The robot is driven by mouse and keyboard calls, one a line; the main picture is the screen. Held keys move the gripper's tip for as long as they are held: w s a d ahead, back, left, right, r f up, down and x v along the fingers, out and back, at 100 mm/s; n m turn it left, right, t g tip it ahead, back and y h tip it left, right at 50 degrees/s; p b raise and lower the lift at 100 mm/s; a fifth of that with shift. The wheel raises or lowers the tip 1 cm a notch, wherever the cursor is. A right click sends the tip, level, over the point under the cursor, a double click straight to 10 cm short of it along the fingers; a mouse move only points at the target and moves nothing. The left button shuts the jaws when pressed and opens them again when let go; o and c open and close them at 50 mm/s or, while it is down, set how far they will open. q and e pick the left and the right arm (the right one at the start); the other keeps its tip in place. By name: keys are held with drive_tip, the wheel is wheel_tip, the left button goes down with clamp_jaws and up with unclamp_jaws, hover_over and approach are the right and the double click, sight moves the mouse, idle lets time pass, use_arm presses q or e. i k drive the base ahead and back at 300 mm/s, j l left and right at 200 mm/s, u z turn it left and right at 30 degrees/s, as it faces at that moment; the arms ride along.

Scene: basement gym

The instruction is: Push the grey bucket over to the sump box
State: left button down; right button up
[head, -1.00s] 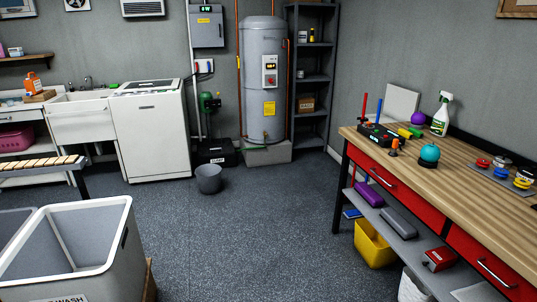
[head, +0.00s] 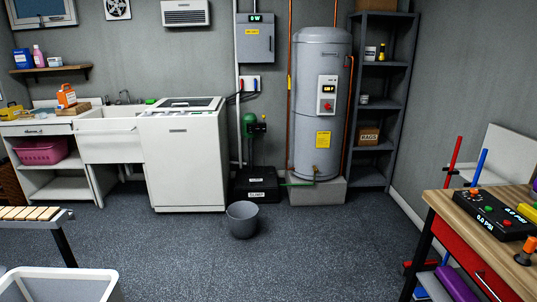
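The grey bucket (head: 242,219) stands upright on the dark speckled floor, in front of the sump box. The sump box (head: 257,184) is a low black box with a white label, set against the back wall between the white washer and the water heater's plinth. A green pump (head: 250,125) with a pipe rises above it. A strip of floor shows between the bucket and the box, so they look apart. Neither of my grippers is in the head view.
The white washer (head: 183,160) stands left of the bucket and the heater's concrete plinth (head: 317,190) right. A workbench (head: 462,225) is at the right, a white-rimmed bin (head: 60,283) and slatted bench (head: 32,214) at the left. The middle floor (head: 300,262) is clear.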

sight(243, 216)
drive_tip(key=i+u, duration=0.3)
drive_tip(key=i, duration=1.7)
drive_tip(key=l, duration=0.1)
